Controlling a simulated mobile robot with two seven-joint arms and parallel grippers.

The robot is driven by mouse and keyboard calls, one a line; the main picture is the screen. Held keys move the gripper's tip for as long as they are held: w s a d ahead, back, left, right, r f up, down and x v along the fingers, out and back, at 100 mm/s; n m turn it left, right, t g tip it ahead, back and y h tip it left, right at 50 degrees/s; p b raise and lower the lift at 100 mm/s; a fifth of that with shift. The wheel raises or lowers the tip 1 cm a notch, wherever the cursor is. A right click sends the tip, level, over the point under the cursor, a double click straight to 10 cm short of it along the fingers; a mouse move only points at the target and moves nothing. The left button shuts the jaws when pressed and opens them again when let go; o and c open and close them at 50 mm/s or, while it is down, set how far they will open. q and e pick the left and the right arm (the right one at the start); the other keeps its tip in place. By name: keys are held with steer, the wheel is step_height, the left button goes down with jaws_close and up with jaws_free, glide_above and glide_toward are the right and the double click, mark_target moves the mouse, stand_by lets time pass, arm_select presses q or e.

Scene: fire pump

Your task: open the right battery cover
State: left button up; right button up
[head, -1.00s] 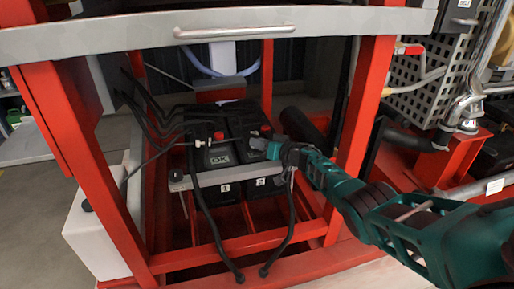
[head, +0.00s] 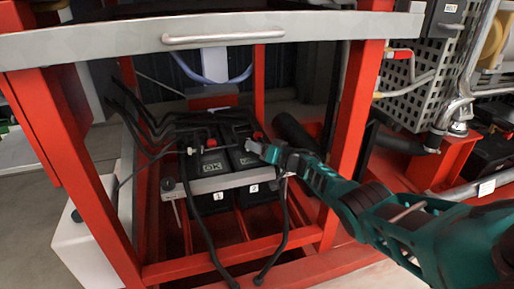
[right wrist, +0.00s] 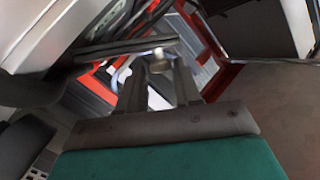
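Two black batteries stand side by side in the red frame. The left battery (head: 212,165) has label 1 below it and a red cap (head: 211,142). The right battery (head: 242,161) has label 2 below it and a small red cap (head: 258,135) on top. I cannot tell where its cover's edge lies. My right gripper (head: 256,147) is at the top right of the right battery, just in front of its red cap; contact cannot be told. In the right wrist view its two fingers (right wrist: 158,85) stand apart, with a metal knob (right wrist: 158,61) beyond the gap. My left gripper is not in view.
A grey metal bar (head: 222,183) runs across the front of the batteries. Black cables (head: 150,125) loop at the left and hang in front. A grey ledge with a handle (head: 222,37) spans above. Red posts (head: 358,115) flank the opening.

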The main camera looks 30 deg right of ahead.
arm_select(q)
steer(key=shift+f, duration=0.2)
arm_select(e)
steer(key=shift+o, duration=1.1)
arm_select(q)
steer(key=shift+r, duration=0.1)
arm_select(e)
steer(key=shift+r, duration=0.15)
steer(key=shift+r+p, duration=0.35)
steer(key=shift+p, duration=0.05)
arm_select(q)
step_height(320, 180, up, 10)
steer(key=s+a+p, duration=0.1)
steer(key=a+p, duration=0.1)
steer(key=p, duration=1.2)
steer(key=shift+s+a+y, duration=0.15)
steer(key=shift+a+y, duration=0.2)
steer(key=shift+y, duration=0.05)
arm_select(e)
step_height(320, 180, up, 19)
